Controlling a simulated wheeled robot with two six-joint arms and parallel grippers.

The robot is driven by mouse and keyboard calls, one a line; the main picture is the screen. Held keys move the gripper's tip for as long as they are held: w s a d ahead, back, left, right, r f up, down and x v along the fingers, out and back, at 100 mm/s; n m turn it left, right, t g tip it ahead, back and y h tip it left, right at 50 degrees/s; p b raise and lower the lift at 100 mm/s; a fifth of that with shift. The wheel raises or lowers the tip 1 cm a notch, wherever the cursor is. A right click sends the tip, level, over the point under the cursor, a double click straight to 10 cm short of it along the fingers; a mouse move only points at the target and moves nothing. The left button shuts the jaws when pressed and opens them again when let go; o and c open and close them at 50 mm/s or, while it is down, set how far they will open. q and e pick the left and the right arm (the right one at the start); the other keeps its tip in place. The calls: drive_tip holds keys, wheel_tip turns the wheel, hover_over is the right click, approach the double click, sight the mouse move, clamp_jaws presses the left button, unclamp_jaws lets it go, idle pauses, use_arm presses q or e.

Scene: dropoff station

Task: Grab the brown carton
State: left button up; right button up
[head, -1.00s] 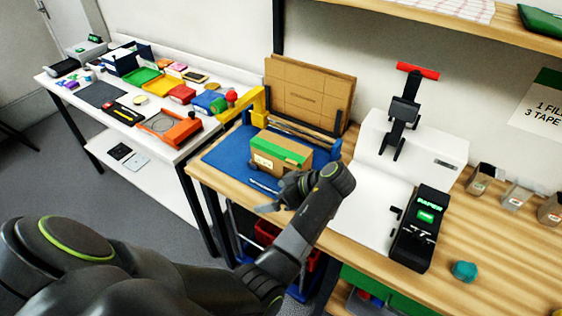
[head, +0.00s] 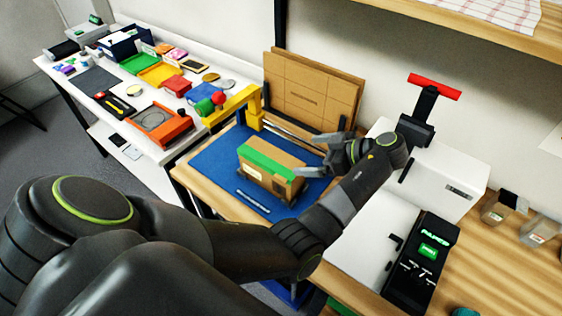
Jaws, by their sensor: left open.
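The brown carton (head: 266,182) stands on the blue mat (head: 215,166) on the wooden bench, with a green strip along its top. My left gripper (head: 312,155) is open at the right end of the carton, its fingers pointing left toward it. One finger shows above and behind, the other near the carton's right end. I cannot tell whether a finger touches the carton. My right gripper is not in view.
Flat cardboard sheets (head: 312,92) stand upright behind the mat. A yellow arm-like piece (head: 236,104) is at the mat's back left. A white machine (head: 432,172) and a black device (head: 416,262) stand to the right. A pen-like item (head: 253,201) lies in front of the carton.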

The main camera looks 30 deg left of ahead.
use_arm(q)
drive_tip(key=b, duration=0.5)
approach(273, 157)
drive_tip(key=x, duration=0.3)
drive_tip(key=shift+f, duration=0.2)
drive_tip(key=shift+w+a+f+b, duration=0.1)
drive_tip(key=shift+a+f+b, duration=0.05)
drive_tip(key=shift+a+b, duration=0.15)
drive_tip(key=shift+a, duration=0.2)
drive_tip(key=shift+s+a+f+b, duration=0.2)
drive_tip(key=shift+a+f+b, duration=0.15)
drive_tip(key=shift+b, duration=0.25)
drive_tip(key=p+x, duration=0.1)
drive_tip(key=x, duration=0.2)
drive_tip(key=shift+a+r+p, duration=0.15)
drive_tip(key=shift+a+p, duration=0.15)
drive_tip(key=shift+p, duration=0.05)
drive_tip(key=shift+s+a+f, duration=0.1)
drive_tip(key=shift+a+f, duration=0.15)
drive_tip(key=shift+a, duration=0.05)
drive_tip(key=shift+d, duration=0.1)
drive_tip(key=c, duration=1.4)
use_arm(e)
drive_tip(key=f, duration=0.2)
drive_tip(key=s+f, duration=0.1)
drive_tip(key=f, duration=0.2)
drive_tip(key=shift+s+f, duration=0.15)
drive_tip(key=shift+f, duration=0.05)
